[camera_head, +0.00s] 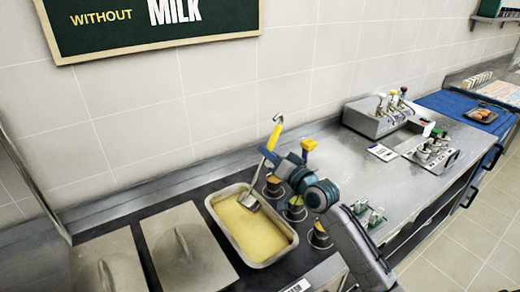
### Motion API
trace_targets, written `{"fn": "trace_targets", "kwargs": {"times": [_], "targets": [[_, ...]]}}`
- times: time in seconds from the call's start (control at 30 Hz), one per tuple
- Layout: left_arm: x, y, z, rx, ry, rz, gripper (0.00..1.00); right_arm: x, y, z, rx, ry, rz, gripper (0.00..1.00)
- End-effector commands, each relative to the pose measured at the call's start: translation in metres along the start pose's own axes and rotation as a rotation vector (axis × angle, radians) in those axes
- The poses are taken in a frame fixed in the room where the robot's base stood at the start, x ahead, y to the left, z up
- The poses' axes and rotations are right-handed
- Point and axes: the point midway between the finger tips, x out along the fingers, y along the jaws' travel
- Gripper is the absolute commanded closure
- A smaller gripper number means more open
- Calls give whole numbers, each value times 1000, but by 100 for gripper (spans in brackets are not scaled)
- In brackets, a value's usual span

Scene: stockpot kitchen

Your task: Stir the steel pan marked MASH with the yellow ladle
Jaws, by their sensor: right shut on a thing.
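A rectangular steel pan (214,208) filled with smooth yellow food sits in the counter. A white label (297,286) lies in front of it, too small to read. I cannot tell how deep the bowl sits in the food. My left gripper is not in view.
Two steel lids (108,268) cover the wells left of the pan. Several small round pots (319,236) stand close on its right, partly behind my arm; a second yellow handle (308,145) rises there. A pump dispenser (375,120) stands at the back right. The steel counter (345,160) between is mostly clear.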

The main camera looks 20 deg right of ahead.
Motion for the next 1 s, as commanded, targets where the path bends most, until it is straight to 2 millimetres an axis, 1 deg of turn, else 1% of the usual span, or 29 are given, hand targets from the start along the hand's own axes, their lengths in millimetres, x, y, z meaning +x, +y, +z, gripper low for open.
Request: {"fn": "trace_targets", "kwargs": {"times": [0.03, 0.07, 0.1, 0.33, 0.73, 1.0], "targets": [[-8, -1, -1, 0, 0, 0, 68, 1, 4, -7, 33, 1, 7, 100], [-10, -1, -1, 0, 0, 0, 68, 1, 8, -8, 55, 0, 12, 100], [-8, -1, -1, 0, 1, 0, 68, 1, 14, -5, 83, 0, 17, 100], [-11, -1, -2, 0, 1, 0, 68, 1, 44, -6, 248, 2, 46, 100], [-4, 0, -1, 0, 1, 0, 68, 1, 97, -6, 534, 1, 99, 100], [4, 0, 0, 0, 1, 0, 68, -1, 126, 4, 704, 1, 129, 100]]}}
